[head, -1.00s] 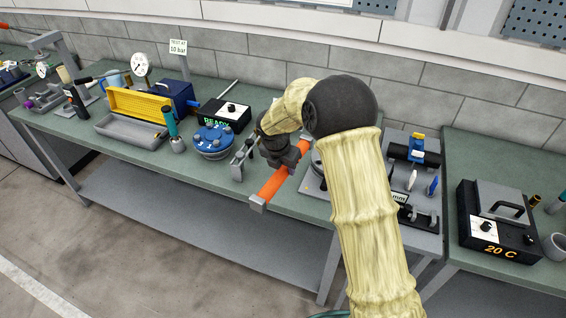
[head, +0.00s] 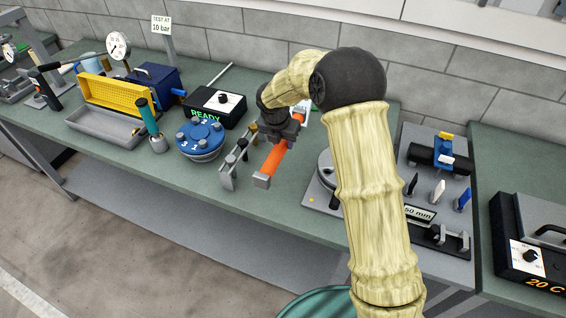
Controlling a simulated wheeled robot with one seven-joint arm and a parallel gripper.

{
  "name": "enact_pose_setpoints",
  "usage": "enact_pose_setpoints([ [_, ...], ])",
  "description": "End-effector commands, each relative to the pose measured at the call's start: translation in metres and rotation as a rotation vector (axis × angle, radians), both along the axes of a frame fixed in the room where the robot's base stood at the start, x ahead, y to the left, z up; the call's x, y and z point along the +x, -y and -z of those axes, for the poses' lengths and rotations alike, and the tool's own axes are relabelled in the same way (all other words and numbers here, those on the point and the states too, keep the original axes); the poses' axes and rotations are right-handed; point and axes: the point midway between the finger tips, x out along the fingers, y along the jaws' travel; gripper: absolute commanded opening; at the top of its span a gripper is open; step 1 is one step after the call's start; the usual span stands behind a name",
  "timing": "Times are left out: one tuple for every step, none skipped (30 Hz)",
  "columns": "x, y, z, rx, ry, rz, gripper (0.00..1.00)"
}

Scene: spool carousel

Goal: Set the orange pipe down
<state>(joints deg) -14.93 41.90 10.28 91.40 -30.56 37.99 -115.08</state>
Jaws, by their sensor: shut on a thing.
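The orange pipe (head: 273,161) has grey square end pieces; the near one (head: 262,181) shows clearly. My gripper (head: 278,138) is shut on the pipe around its middle, from above. The pipe is over the green workbench (head: 235,195), between a grey bracket with black knobs and a round grey device. I cannot tell whether it touches the bench top. My wrist and fingers hide the middle of the pipe, and its far end shows only partly.
The grey bracket (head: 228,178) stands close to the pipe's left. A blue numbered carousel (head: 200,138) and a black READY box (head: 216,107) are further left. A grey plate with a round device (head: 322,195) lies right. Bare bench lies in front.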

Motion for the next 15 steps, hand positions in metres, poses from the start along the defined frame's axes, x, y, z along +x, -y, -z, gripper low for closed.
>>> enact_pose_setpoints([
  [0.0006,-0.0005,0.0008,0.001,0.002,-0.002,0.0],
  [0.0006,-0.0006,0.001,0.001,0.002,-0.005,0.0],
  [0.0008,-0.0004,0.001,0.001,0.002,-0.005,0.0],
  [0.0009,0.0,0.0009,0.001,0.002,-0.005,0.0],
  [0.001,0.0002,0.0008,0.001,0.002,-0.005,0.0],
  [0.0011,0.0007,0.0007,0.0,0.002,-0.003,0.0],
  [0.0012,0.001,0.0005,0.0,0.002,-0.003,0.0],
  [0.0012,0.0011,0.0005,0.001,0.002,-0.002,0.0],
  [0.0013,0.0013,0.0005,0.001,0.002,-0.002,0.0],
  [0.0013,0.0013,0.0005,0.001,0.002,-0.002,0.0],
  [0.0013,0.0014,0.0005,0.001,0.002,-0.002,0.0],
  [0.0013,0.0016,0.0007,0.001,0.002,-0.002,0.0],
  [0.0013,0.0015,0.0012,0.001,0.002,-0.002,0.0],
  [0.0012,0.0015,0.0024,0.0,0.001,-0.002,0.0],
  [0.0012,0.0015,0.0049,0.0,0.001,-0.002,0.0],
])
